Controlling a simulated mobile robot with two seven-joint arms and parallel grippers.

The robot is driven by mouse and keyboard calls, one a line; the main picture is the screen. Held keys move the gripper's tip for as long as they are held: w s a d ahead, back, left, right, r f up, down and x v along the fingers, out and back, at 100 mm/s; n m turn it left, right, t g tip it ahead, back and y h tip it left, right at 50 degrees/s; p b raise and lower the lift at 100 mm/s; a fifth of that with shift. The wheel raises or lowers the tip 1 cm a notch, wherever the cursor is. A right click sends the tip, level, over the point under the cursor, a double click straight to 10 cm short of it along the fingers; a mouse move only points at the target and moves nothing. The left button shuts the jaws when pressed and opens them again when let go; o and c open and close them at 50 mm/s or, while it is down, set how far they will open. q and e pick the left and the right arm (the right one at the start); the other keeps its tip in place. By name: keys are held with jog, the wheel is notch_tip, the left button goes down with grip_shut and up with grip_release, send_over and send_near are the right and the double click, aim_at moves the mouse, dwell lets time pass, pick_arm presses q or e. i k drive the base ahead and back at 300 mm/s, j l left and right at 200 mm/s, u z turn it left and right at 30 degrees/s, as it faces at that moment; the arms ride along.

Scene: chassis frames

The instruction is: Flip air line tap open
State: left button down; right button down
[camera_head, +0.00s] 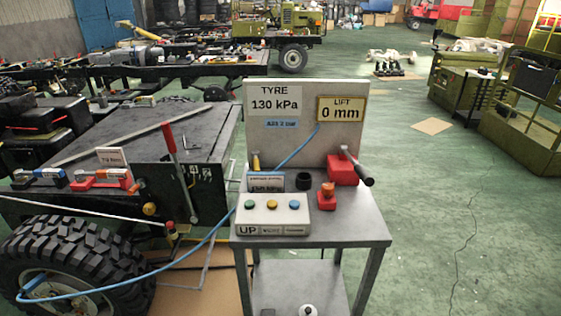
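A grey metal stand (345,231) with an upright back panel (350,143) is in the middle of the head view. A thin blue air line (298,148) runs from the panel down to the stand's left side, and a blue hose (190,248) continues to the tyre (82,262). A small upright yellow lever (256,161) stands at the panel's left foot, near the line. A red block (342,171) with a black-gripped lever (357,168) sits at the right. Which one is the tap is not clear from this view. Neither gripper shows.
A control box (272,215) with green, yellow and blue buttons sits at the stand's front left. Signs read 130 kPa and 0 mm. A chassis with a tall red lever (169,140) stands left.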

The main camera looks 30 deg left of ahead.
aim_at(256, 163)
jog(key=j+z, duration=0.15)
jog(key=z, duration=0.95)
jog(key=k+j, duration=0.1)
jog(key=j, duration=0.3)
jog(key=k+j, duration=0.1)
jog(key=j, duration=0.35)
jog(key=k+j, duration=0.1)
jog(key=j, duration=0.3)
jog(key=k+j, duration=0.1)
jog(key=j, duration=0.3)
